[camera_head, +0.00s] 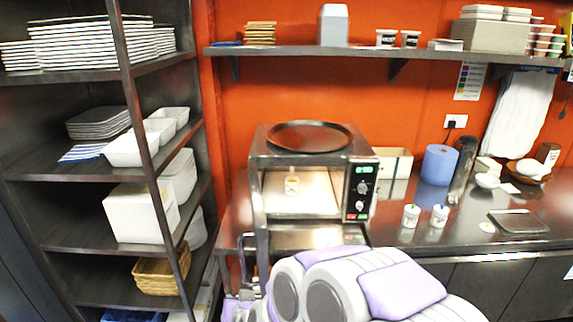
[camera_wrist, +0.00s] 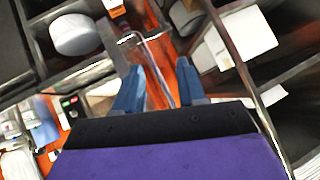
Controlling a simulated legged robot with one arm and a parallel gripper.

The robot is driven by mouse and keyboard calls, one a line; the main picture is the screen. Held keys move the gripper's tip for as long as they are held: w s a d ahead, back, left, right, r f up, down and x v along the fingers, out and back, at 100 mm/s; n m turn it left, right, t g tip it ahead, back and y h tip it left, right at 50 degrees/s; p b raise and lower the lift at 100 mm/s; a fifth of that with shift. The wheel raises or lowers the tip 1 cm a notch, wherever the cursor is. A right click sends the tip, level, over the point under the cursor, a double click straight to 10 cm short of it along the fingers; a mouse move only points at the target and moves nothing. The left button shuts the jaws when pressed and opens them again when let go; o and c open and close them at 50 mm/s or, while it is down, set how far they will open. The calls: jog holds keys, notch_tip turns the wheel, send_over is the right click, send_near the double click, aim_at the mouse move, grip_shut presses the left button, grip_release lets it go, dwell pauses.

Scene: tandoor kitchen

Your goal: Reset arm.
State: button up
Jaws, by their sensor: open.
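My gripper (camera_wrist: 158,88) shows in the wrist view, with its two blue fingers apart and nothing between them. The wrist view is tilted and shows shelving and orange wall past the fingers. In the head view, my purple and white arm links fill the bottom middle, in front of the counter and oven. The gripper's fingers cannot be made out clearly in the head view.
A steel oven (camera_head: 312,180) with its front open and a small container (camera_head: 291,184) inside stands on the counter (camera_head: 455,236). Two white cups (camera_head: 411,215) stand right of it. A dark shelf rack (camera_head: 150,165) with plates stands at left. A wall shelf (camera_head: 370,51) runs above.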

jog(key=s+d+r+g+h, duration=0.1)
jog(key=s+d+r+g, duration=0.1)
jog(key=s+d, duration=0.6)
jog(key=s+d+r+g+h+b, duration=0.1)
jog(key=s+d+r+g, duration=0.2)
jog(key=s+d, duration=0.6)
jog(key=s+d+r+g+h, duration=0.2)
jog(key=s+d+g, duration=0.4)
jog(key=s, duration=0.9)
jog(key=d+r, duration=0.1)
jog(key=d, duration=0.2)
jog(key=shift+s+b, duration=0.15)
jog(key=shift+b, duration=0.2)
